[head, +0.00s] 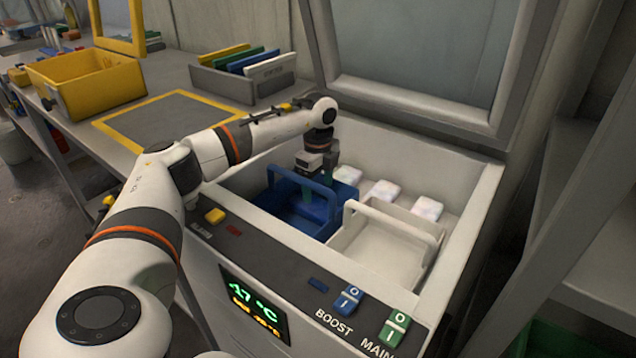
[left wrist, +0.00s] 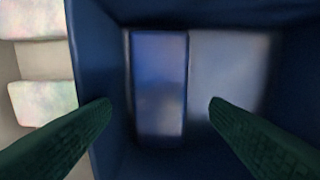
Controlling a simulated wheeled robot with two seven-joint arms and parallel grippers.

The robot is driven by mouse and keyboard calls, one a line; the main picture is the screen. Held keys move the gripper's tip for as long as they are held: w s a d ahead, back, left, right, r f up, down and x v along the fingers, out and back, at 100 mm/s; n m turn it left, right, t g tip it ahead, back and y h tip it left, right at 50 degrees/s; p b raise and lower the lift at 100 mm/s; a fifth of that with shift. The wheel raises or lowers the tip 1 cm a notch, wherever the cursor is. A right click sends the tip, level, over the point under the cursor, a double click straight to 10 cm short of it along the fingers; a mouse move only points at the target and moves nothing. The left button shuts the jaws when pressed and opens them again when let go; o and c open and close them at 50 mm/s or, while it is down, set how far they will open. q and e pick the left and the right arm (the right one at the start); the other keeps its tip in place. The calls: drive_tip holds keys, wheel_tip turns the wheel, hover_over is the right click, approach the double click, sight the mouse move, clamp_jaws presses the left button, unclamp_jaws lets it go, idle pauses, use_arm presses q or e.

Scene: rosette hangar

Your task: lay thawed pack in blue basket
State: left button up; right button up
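The blue basket (head: 300,212) stands in the open freezer chest, left of the white basket (head: 388,240). My left gripper (head: 318,185) points down over the blue basket's far part. In the left wrist view my left gripper (left wrist: 160,106) has its two dark green fingers wide apart with nothing between the tips. Below them a smooth bluish rectangular pack (left wrist: 158,85) lies flat inside the blue basket (left wrist: 92,95). A paler grey patch beside it may be a second pack or bare floor; I cannot tell. My right gripper is not in view.
Several frosty white packs (head: 383,191) lie on the chest floor behind the baskets. The chest's raised lid (head: 420,60) stands behind. A yellow bin (head: 88,82), a yellow-edged mat (head: 170,118) and a grey rack (head: 245,75) are on the bench at left.

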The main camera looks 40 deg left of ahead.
use_arm(q)
drive_tip(key=shift+r, duration=0.4)
drive_tip(key=shift+w+r, duration=0.1)
drive_tip(key=shift+r, duration=0.55)
wheel_tip(320, 180, up, 10)
drive_tip(key=p, duration=0.2)
hover_over(318, 206)
drive_tip(key=shift+r, duration=0.55)
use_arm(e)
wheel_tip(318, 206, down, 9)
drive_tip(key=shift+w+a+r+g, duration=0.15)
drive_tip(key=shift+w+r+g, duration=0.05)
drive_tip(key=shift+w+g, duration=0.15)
